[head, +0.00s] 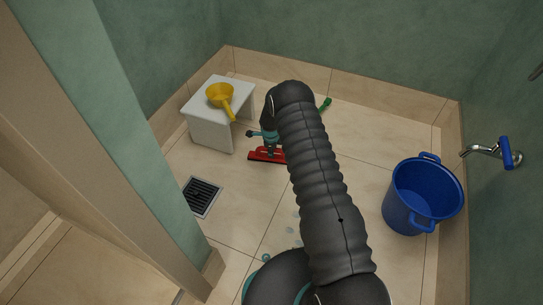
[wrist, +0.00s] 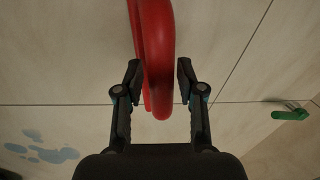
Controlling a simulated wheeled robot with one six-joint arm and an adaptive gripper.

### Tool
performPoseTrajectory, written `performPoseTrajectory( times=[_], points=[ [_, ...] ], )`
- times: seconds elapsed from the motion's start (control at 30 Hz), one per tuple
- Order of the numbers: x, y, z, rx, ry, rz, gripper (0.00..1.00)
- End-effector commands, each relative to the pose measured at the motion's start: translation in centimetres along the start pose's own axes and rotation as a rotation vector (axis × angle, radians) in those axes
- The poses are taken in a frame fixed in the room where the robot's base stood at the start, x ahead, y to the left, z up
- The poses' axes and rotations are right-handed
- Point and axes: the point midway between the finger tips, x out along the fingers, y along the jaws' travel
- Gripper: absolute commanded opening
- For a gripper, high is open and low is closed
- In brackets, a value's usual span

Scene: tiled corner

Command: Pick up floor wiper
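The red floor wiper (head: 264,156) lies on the tiled floor in front of the white stool, partly hidden behind my arm. In the wrist view, a thick curved red part of the wiper (wrist: 157,50) reaches down between the fingers of my gripper (wrist: 159,78). The fingers are spread, one on each side of the red part, with a small gap visible beside it. In the head view my gripper (head: 270,149) is small and close above the wiper, and its fingertips are hard to make out.
A white stool (head: 211,130) holds a yellow scoop (head: 220,96). A blue bucket (head: 412,208) stands at right below a wall tap (head: 490,151). A floor drain (head: 202,196) is at left. A green object (head: 325,104) lies behind my arm. Water spots (wrist: 42,148) mark the floor.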

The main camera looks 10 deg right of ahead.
Motion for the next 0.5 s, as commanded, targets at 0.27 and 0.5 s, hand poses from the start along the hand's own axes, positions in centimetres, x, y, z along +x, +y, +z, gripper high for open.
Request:
performPoseTrajectory(
  times=[0.27,0.5],
  points=[
    [-0.04,-0.02,0.01,0.0,0.0,0.0,0.0],
    [-0.31,-0.1,0.02,0.0,0.0,-0.001,0.0]
  ],
)
